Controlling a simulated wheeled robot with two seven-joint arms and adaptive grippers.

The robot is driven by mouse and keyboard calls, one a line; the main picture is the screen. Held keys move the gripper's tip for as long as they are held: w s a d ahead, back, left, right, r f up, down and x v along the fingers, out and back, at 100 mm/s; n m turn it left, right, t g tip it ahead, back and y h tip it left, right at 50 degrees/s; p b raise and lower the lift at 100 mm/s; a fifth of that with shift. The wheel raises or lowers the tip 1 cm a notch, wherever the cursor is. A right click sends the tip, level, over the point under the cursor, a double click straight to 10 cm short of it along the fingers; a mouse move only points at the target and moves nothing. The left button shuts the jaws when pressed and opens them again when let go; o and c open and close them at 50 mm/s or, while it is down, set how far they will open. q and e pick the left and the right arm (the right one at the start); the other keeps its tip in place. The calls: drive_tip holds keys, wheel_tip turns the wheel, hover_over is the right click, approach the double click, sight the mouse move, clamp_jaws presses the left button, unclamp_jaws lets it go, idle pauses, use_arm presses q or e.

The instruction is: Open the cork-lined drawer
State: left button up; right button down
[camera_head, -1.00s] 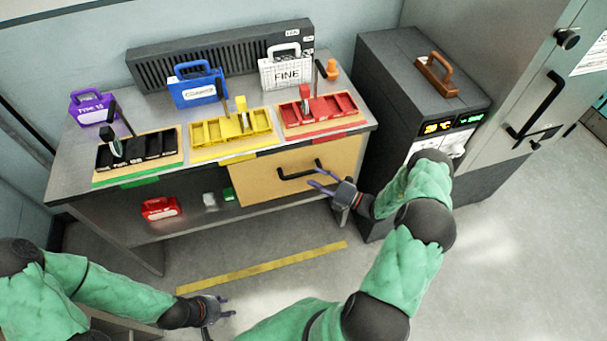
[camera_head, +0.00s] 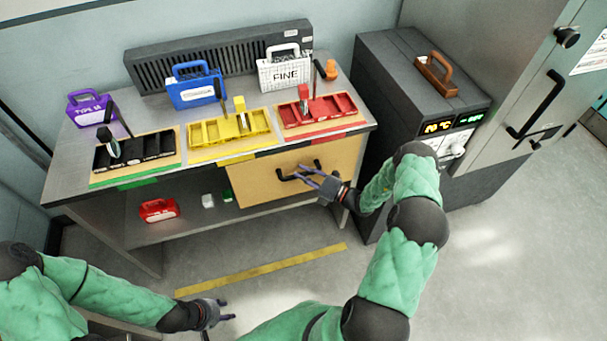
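The drawer (camera_head: 262,184) has a tan, cork-coloured front with a black bar handle (camera_head: 285,177). It sits under the right part of the bench top and looks shut. My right gripper (camera_head: 306,171) is at the right part of the handle with its fingers apart, pointing left. I cannot tell whether the fingers touch the bar, and they hide its right end. My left gripper (camera_head: 222,311) is open and empty, low over the floor in front of the bench.
Black (camera_head: 138,150), yellow (camera_head: 228,130) and red (camera_head: 317,112) trays stand on the bench top (camera_head: 75,160). A red case (camera_head: 159,209) lies on the lower shelf. A dark cabinet (camera_head: 375,120) stands close to the bench's right side. A yellow strip (camera_head: 260,269) marks the open floor in front.

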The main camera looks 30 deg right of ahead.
drive_tip(key=shift+s, duration=0.1)
drive_tip(key=s+a+p, duration=0.3)
drive_tip(key=s, duration=1.2)
drive_tip(key=s+a+p, duration=0.3)
drive_tip(key=s+a, duration=0.1)
drive_tip(key=s, duration=1.1)
drive_tip(key=shift+s+a, duration=0.15)
drive_tip(key=c, duration=1)
unclamp_jaws()
drive_tip(key=v, duration=1.2)
